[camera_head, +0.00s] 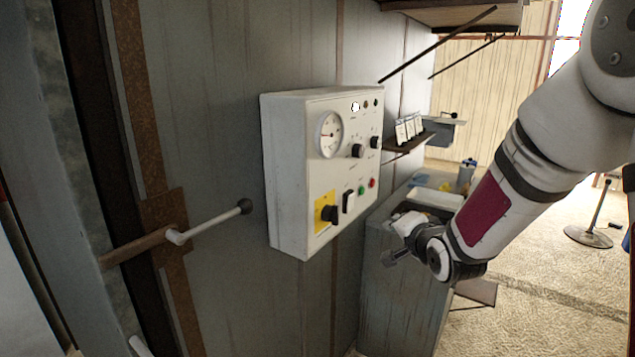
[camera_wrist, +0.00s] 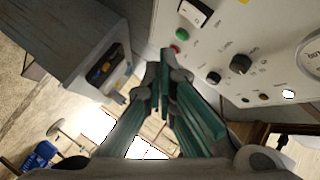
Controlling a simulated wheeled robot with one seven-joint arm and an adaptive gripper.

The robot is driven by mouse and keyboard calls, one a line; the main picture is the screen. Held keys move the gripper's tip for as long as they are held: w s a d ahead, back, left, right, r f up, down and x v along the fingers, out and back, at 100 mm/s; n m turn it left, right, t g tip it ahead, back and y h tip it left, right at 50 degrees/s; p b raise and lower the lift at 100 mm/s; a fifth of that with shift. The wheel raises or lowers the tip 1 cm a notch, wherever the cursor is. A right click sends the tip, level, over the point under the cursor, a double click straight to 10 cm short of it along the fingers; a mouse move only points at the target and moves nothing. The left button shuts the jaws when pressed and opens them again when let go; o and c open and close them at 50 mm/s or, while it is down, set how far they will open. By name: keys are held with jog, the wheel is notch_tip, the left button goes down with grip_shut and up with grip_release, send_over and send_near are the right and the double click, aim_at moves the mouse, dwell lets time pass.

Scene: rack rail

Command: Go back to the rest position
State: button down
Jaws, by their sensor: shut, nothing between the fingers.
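My gripper (camera_head: 393,258) is at the end of my arm, to the right of and below the white control box on the wall in the head view. In the wrist view my gripper (camera_wrist: 165,65) has its fingers together and nothing between them.
A lever (camera_head: 210,222) with a dark ball end sticks out of the wall at left. A grey cabinet (camera_head: 385,300) with items on top stands below and behind my gripper. A small shelf (camera_head: 410,143) holds several cards. A stand (camera_head: 590,232) is on the floor at right.

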jog(key=s+r+n+g, duration=0.2)
jog(key=s+n+g, duration=0.1)
jog(key=s, duration=0.9)
jog(key=s+r+n+g+h, duration=0.1)
jog(key=s+r+n+g, duration=0.2)
jog(key=s, duration=0.9)
jog(key=s+r+n+g, duration=0.2)
jog(key=s+n, duration=0.2)
jog(key=s, duration=0.8)
jog(key=shift+r+n+g+h, duration=0.2)
jog(key=shift+n+g+h, duration=0.1)
jog(key=shift+n+g, duration=0.1)
